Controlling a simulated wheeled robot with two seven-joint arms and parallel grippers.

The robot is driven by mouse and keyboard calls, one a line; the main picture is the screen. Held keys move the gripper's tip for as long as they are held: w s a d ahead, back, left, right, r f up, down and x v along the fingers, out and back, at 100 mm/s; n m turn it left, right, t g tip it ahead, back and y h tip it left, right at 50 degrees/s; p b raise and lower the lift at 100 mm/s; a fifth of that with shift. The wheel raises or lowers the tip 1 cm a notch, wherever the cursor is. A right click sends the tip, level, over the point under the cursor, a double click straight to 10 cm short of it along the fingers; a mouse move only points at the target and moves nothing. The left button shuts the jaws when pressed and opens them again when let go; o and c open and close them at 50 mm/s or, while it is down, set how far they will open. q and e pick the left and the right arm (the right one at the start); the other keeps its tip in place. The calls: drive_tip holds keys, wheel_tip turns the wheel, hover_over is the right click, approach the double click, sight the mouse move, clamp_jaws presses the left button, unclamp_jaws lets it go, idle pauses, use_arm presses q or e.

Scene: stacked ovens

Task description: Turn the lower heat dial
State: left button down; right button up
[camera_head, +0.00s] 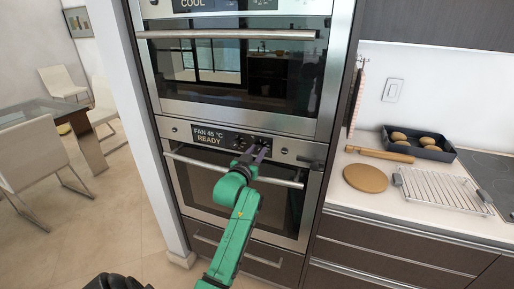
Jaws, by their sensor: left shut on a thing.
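The lower oven's control panel (188,131) runs across the steel front, with a display (209,135) reading "FAN 45 °C READY". My left gripper (262,149), at the end of a green arm, reaches up to the panel just right of the display. Its dark fingers are shut on the lower heat dial, which they mostly hide. Small round fittings show near the panel's left (174,130) and right (284,151) ends. My right gripper cannot be made out.
The lower oven's handle bar (196,162) runs below the panel, behind my left wrist. The upper oven (240,70) is above. On the right counter are a dark tray (432,153), a round board (365,179) and a wire rack (442,188). Chairs and a table stand left.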

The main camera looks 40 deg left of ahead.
use_arm(q)
drive_tip(key=n+p, duration=0.2)
drive_tip(key=n, duration=0.2)
drive_tip(key=shift+n+p, duration=1)
drive_tip(key=shift+n, duration=0.7)
drive_tip(key=shift+f, duration=0.1)
drive_tip(key=c, duration=0.5)
unclamp_jaws()
drive_tip(key=shift+c, duration=0.2)
drive_tip(key=b+v, duration=0.3)
drive_tip(key=v, duration=1.1)
drive_tip(key=shift+s, duration=0.3)
